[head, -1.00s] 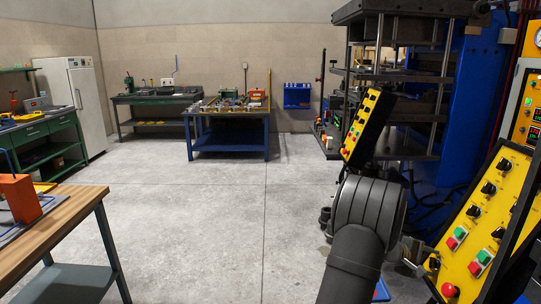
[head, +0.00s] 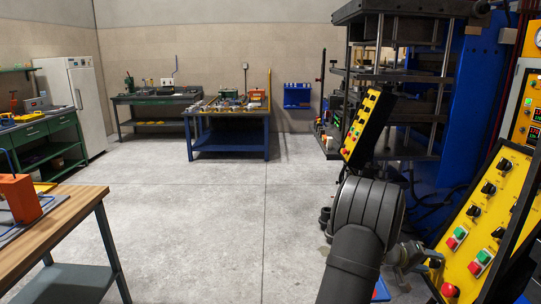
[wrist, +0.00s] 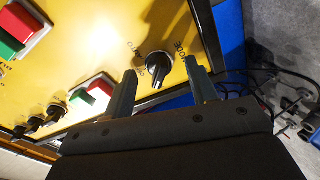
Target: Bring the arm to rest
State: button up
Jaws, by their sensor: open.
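My gripper (head: 436,260) is at the lower left edge of the slanted yellow control panel (head: 487,222) in the head view. In the wrist view my gripper (wrist: 160,68) is open, with two dark fingers spread apart. A black rotary knob (wrist: 156,68) lies ahead between the fingertips, on the yellow panel face. I cannot tell whether the fingers touch it. Nothing is held. My dark arm (head: 362,250) reaches up from the bottom of the head view and hides part of the floor and press base.
The panel also bears several knobs, green and red buttons and a red stop button (head: 449,291). The tall press (head: 400,80) with a second yellow panel (head: 367,125) stands behind my arm. A wooden-topped bench (head: 70,208) is at left. The middle floor (head: 215,220) is clear.

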jog(key=shift+m, duration=2.6)
jog(key=shift+n, duration=0.3)
jog(key=n, duration=0.3)
jog(key=shift+n, duration=0.3)
jog(key=n, duration=0.4)
jog(key=shift+n, duration=0.6)
